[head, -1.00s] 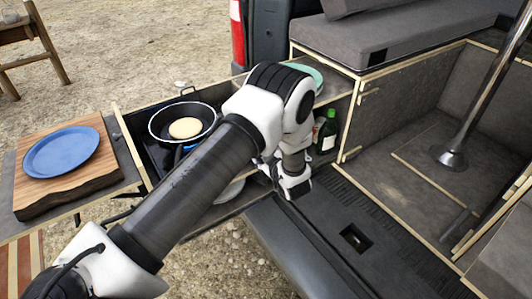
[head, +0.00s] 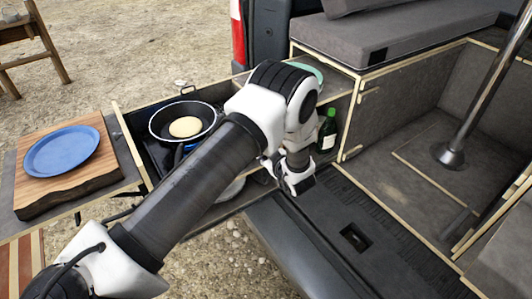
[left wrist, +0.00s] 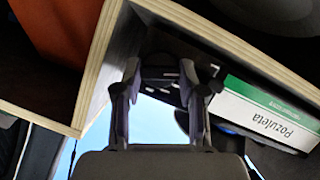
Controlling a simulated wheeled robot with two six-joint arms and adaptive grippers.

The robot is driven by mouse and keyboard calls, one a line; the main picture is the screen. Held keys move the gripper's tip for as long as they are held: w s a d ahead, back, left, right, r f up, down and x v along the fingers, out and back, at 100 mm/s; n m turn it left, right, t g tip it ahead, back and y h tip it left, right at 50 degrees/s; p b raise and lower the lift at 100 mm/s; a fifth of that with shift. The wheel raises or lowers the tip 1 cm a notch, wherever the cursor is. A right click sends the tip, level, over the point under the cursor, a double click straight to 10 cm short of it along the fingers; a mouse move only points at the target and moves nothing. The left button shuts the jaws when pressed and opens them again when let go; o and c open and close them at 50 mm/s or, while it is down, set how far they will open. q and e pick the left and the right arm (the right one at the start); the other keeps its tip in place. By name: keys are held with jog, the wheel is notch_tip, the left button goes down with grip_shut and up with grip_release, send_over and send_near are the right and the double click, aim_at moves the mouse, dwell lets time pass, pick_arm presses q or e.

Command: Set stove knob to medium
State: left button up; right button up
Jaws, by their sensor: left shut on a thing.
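The stove (head: 160,155) sits in the pulled-out kitchen drawer, partly behind my left arm. A dark pan (head: 185,105) with a round pale pancake (head: 186,127) stands on it. In the left wrist view, the two fingers of my left gripper (left wrist: 160,75) are closed on a small dark part at the unit's front, which I take to be the stove knob (left wrist: 160,73). The knob's setting cannot be read. My right gripper is not in view.
A blue plate (head: 62,150) lies on a wooden board (head: 45,199) at the left. A white-and-green box (left wrist: 262,112) lies beside the fingers. The van floor (head: 400,205) at right is clear.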

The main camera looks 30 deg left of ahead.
pick_arm(q)
jog(key=m+g, duration=0.1)
jog(key=m, duration=0.1)
jog(key=m+g+y, duration=0.1)
jog(key=m, duration=0.1)
jog(key=m+g, duration=0.2)
jog(key=shift+w+y+b, duration=0.3)
jog(key=shift+r, duration=0.1)
dwell(0.4)
jog(key=o, duration=1.1)
jog(key=shift+o, duration=0.2)
jog(key=shift+d, duration=0.15)
jog(key=v, duration=1.1)
jog(key=shift+d, duration=0.4)
